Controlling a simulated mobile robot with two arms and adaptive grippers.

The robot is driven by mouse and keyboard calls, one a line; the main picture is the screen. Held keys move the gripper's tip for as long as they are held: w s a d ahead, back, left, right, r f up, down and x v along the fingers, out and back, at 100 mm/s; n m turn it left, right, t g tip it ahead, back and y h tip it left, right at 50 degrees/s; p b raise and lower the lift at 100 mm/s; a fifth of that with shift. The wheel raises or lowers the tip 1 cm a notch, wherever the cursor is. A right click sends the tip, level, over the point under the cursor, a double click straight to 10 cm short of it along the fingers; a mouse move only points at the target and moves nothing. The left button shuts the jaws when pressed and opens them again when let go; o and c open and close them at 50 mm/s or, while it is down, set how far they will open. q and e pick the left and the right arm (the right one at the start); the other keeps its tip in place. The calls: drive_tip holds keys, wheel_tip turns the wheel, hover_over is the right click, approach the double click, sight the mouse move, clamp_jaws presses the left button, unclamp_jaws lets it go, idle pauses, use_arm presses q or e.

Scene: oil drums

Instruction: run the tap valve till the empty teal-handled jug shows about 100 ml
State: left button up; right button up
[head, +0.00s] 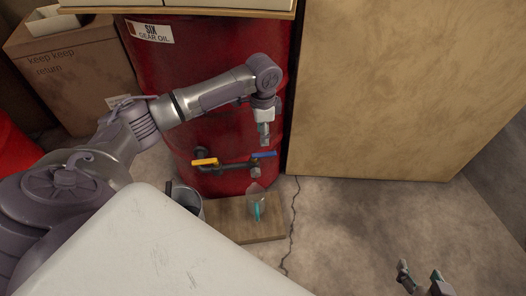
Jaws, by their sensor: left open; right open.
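A red drum (225,60) labelled "SIX GEAR OIL" stands at the centre back. Its tap pipe (238,167) carries a yellow lever (205,162) on the left and a blue lever (264,155) near the right outlet. A clear jug with a teal handle (257,210) stands upright below the outlet on a wooden board (233,225). Its level and scale are too small to read. My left gripper (265,143) points down just above the blue lever, open, with no clear contact visible. My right gripper (420,276) is open and empty at the bottom right, far from the tap.
A grey metal container (188,198) stands left of the jug, partly hidden by my white body. A "keep keep return" cardboard box (76,75) is at the back left. A large tan panel (400,90) stands right of the drum. The cracked floor (370,220) is clear at right.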

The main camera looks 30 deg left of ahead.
sight(263, 154)
use_arm(q)
wheel_tip(263, 154, down, 6)
drive_tip(key=shift+r+b, duration=0.2)
drive_tip(key=shift+b, duration=0.75)
wheel_tip(263, 154, down, 4)
drive_tip(key=shift+r+b, duration=0.1)
drive_tip(key=shift+b, duration=0.6)
drive_tip(key=shift+f, duration=0.25)
use_arm(e)
drive_tip(key=w+a+r+t+y, duration=0.1)
drive_tip(key=w+r+t, duration=0.1)
drive_tip(key=r+t, duration=0.3)
drive_tip(key=w+a+r+t+y, duration=0.2)
drive_tip(key=r+t, duration=0.3)
drive_tip(key=r, duration=0.4)
drive_tip(key=shift+w+a, duration=0.3)
drive_tip(key=shift+w, duration=0.45)
use_arm(q)
clamp_jaws()
